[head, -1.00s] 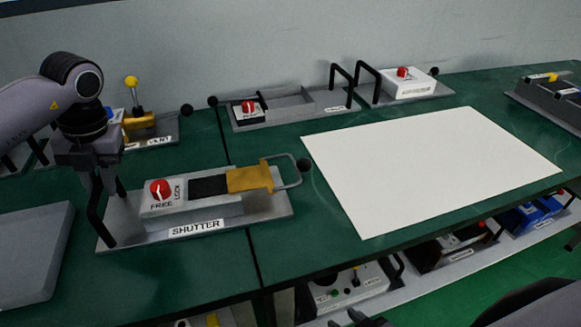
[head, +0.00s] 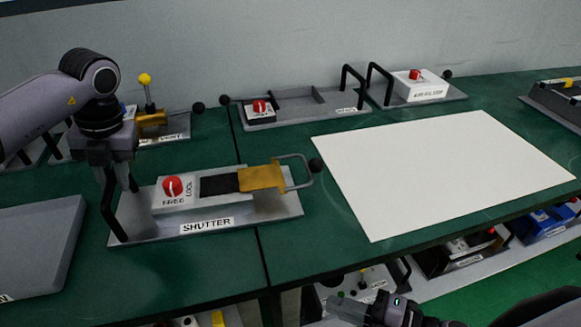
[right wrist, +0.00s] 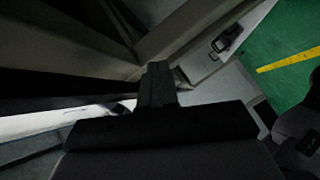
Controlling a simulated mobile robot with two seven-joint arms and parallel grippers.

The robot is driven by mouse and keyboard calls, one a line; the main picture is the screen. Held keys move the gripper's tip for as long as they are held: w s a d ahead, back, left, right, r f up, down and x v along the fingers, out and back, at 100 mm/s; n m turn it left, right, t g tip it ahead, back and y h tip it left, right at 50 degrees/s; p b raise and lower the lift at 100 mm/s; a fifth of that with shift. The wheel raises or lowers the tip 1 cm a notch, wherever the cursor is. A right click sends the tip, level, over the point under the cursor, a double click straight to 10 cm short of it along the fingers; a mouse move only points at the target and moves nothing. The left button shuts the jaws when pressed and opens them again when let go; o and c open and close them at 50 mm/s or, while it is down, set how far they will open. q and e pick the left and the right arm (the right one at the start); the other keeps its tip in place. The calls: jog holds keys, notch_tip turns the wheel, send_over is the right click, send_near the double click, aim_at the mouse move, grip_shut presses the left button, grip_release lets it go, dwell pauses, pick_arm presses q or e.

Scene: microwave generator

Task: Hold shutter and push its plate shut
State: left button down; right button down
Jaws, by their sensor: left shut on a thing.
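The shutter (head: 267,214) is a grey base on the green table in the head view, with a red FREE/LOCK knob (head: 172,186). Its yellow plate (head: 262,177) sits on the right part of the housing, with a black area to its left. A wire loop with a black ball (head: 316,165) sticks out from the plate's right end. My left gripper (head: 119,184) is shut on the black handle (head: 112,216) at the shutter's left end. My right gripper (head: 350,308) is at the bottom of the head view, below the table's front edge, away from the shutter; its fingers look together in the right wrist view (right wrist: 157,85).
A white sheet (head: 440,175) lies on the table right of the shutter. A grey slab (head: 40,245) lies to the left. Other devices (head: 290,108) stand along the wall, and several more are on a shelf below the table.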

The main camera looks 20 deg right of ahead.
jog(key=s+a+r+n+g+y, duration=0.2)
jog(key=s+r+n+g+y, duration=0.3)
jog(key=r, duration=0.7)
jog(key=a+r+n+g+y, duration=0.1)
jog(key=a+r+n+y, duration=0.15)
jog(key=r+y, duration=0.65)
jog(key=w+d+f+n+g+h, duration=0.2)
jog(key=w+d+n+h, duration=0.3)
jog(key=w+n+h, duration=0.7)
jog(key=w+d+r+n+t+h, duration=0.3)
jog(key=w+d+n+t+h, duration=0.1)
jog(key=w+d+n, duration=0.7)
jog(key=w+a+f, duration=0.1)
jog(key=f, duration=0.1)
jog(key=w+a+f+m, duration=0.1)
jog(key=a+f, duration=0.1)
jog(key=a+f+m, duration=0.1)
jog(key=a+f, duration=0.1)
jog(key=shift+w+a+f, duration=0.1)
jog(key=shift+w+a, duration=0.1)
jog(key=shift+w, duration=0.2)
jog(key=shift+a, duration=0.15)
